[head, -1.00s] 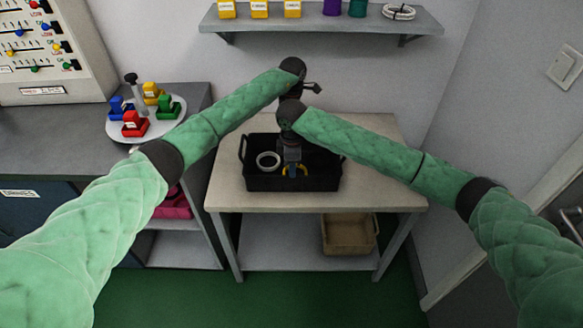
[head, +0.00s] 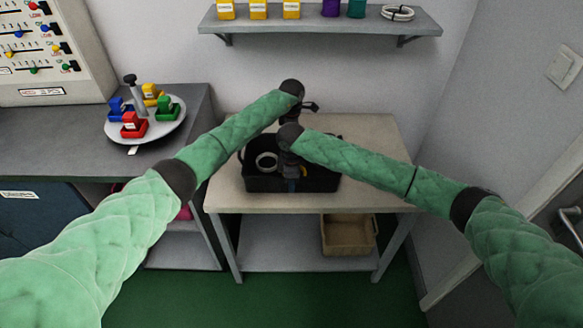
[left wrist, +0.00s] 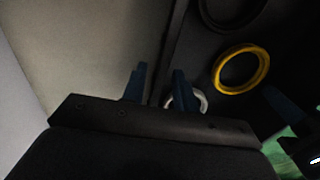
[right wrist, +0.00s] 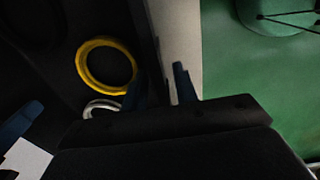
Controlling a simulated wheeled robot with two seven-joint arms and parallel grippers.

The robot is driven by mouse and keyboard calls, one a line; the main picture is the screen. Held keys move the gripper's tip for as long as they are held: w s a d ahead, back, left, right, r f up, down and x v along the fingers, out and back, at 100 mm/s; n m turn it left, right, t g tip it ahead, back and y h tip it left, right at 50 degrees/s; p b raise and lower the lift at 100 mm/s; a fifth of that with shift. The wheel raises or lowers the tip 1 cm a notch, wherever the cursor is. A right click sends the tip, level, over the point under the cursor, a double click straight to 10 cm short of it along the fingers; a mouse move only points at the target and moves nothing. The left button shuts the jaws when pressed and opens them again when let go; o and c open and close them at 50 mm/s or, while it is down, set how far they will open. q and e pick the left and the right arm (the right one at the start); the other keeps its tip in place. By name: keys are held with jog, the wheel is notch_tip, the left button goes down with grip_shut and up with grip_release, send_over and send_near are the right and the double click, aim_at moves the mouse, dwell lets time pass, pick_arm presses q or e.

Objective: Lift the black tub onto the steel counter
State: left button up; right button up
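The black tub (head: 320,182) stands on the pale-topped table, with a white ring (head: 266,162) inside; a yellow ring (left wrist: 241,69) shows in the wrist views. My right gripper (head: 291,184) is low at the tub's near wall. In the right wrist view its fingers (right wrist: 160,85) are apart, one inside the tub, one outside. My left gripper is at the far side, mostly hidden in the head view behind my right arm. In the left wrist view its fingers (left wrist: 160,78) are apart on either side of the wall. The grey steel counter (head: 60,145) is at the left.
A round plate (head: 160,132) with coloured blocks stands on the counter's right part; its front left is clear. The table (head: 380,170) has free room right of the tub. A brown basket (head: 348,238) sits on the lower shelf. A wall shelf (head: 320,22) hangs above.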

pick_arm(q)
jog(key=shift+f, duration=0.15)
pick_arm(e)
jog(key=shift+f, duration=0.15)
pick_arm(q)
grip_shut()
pick_arm(e)
grip_shut()
dwell(1.1)
